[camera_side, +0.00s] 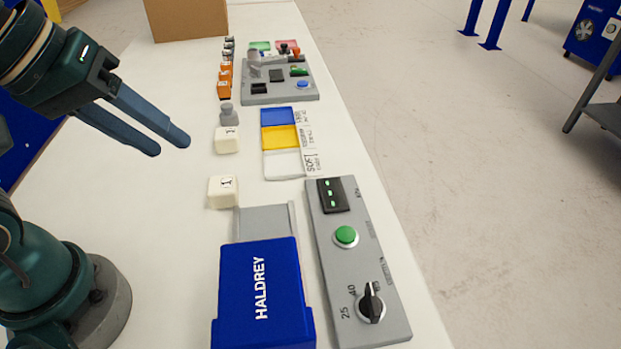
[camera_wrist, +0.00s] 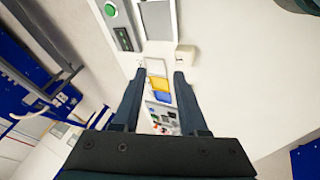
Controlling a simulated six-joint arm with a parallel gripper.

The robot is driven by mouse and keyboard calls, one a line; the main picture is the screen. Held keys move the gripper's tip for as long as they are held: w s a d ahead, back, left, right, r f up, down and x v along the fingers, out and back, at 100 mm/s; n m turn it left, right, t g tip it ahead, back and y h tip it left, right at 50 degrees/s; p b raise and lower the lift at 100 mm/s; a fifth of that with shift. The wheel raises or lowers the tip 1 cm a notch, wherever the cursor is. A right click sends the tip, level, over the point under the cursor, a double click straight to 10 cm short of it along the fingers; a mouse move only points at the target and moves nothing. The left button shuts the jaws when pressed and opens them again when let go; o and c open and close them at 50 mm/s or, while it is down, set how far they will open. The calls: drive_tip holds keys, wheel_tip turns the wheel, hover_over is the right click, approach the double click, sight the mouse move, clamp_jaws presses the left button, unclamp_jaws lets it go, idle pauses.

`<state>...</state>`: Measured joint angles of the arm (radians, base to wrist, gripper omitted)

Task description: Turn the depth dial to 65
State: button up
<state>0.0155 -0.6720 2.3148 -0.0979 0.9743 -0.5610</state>
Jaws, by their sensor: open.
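The depth dial (camera_side: 371,303) is a black knob near the front end of a grey control panel (camera_side: 334,268) in the side view. Its narrow pointer end faces roughly away from the camera, near the printed 40 and a further label that I cannot read clearly. A printed 25 sits at its left. My gripper (camera_side: 170,145) is open and empty, high above the table at the upper left, well apart from the dial. In the wrist view my gripper (camera_wrist: 160,75) shows both fingers spread. The dial is out of that view; the panel's green button (camera_wrist: 110,9) shows at the top.
A blue HALDREY press (camera_side: 258,290) stands left of the panel. White cubes (camera_side: 222,191), coloured trays (camera_side: 280,137) and a second grey panel (camera_side: 278,82) lie farther back. A cardboard box (camera_side: 185,18) stands at the far end.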

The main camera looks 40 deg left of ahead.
drive_tip(key=w+d+r+n+h, duration=0.1)
drive_tip(key=w+d+r+n, duration=0.15)
drive_tip(key=w+r, duration=0.2)
drive_tip(key=g+h, duration=0.1)
drive_tip(key=g, duration=0.9)
hover_over(374, 302)
drive_tip(key=w+a, duration=0.2)
drive_tip(key=shift+m, duration=0.45)
drive_tip(key=f, duration=1.6)
drive_tip(key=shift+s+d+f, duration=0.1)
drive_tip(key=shift+d+f, duration=0.15)
drive_tip(key=shift+f, duration=0.05)
drive_tip(key=shift+t, duration=0.3)
drive_tip(key=shift+x, duration=2.5)
clamp_jaws()
